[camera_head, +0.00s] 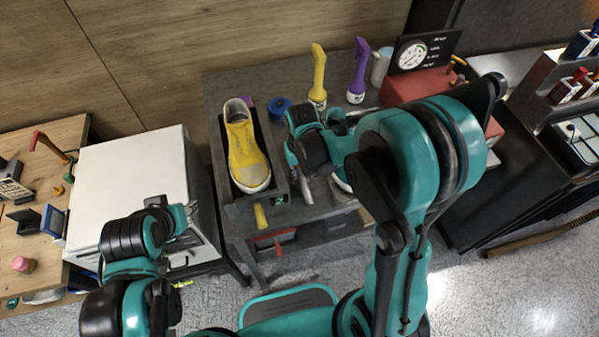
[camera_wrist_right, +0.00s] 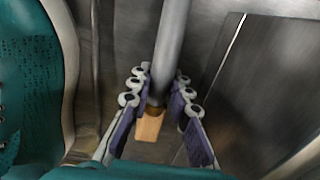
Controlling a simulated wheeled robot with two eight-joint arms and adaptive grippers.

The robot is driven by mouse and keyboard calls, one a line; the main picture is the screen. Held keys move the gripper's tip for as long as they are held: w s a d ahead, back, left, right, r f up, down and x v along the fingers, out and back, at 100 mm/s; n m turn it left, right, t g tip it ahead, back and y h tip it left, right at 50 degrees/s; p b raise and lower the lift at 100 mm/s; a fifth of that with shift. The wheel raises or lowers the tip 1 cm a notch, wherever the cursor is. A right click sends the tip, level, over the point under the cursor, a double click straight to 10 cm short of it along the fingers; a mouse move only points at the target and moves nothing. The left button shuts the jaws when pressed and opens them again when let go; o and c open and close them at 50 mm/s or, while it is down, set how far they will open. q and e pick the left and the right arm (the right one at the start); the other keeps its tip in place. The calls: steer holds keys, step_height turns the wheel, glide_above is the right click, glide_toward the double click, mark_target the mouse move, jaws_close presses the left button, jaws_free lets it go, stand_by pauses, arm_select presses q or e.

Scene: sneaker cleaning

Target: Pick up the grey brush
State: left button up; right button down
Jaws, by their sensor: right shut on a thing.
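In the right wrist view, a grey rod-like handle with a tan end, which I take to be the grey brush (camera_wrist_right: 172,45), runs between the two fingers of my right gripper (camera_wrist_right: 158,100). The fingers are closed on it from both sides. In the head view my right gripper and arm are over the grey table, just right of the yellow sneaker, and hide most of the brush. My left gripper (camera_head: 186,222) is at the lower left, in front of the white cabinet; its finger opening is not clear.
The yellow sneaker (camera_head: 243,150) sits in a dark tray (camera_head: 222,170) on the grey table. A white cabinet (camera_head: 130,175) is left.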

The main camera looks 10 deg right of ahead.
steer(key=shift+r, duration=0.5)
steer(key=r, duration=0.1)
steer(key=r+p, duration=0.2)
steer(key=r, duration=0.1)
steer(key=shift+s+d, duration=0.25)
steer(key=shift+d, duration=0.1)
steer(key=s+d+r+p, duration=0.2)
steer(key=s+d+r, duration=0.4)
steer(key=d, duration=0.2)
steer(key=shift+s+d, duration=0.25)
steer(key=shift+s, duration=0.1)
steer(key=c, duration=2.3)
jaws_free()
jaws_close()
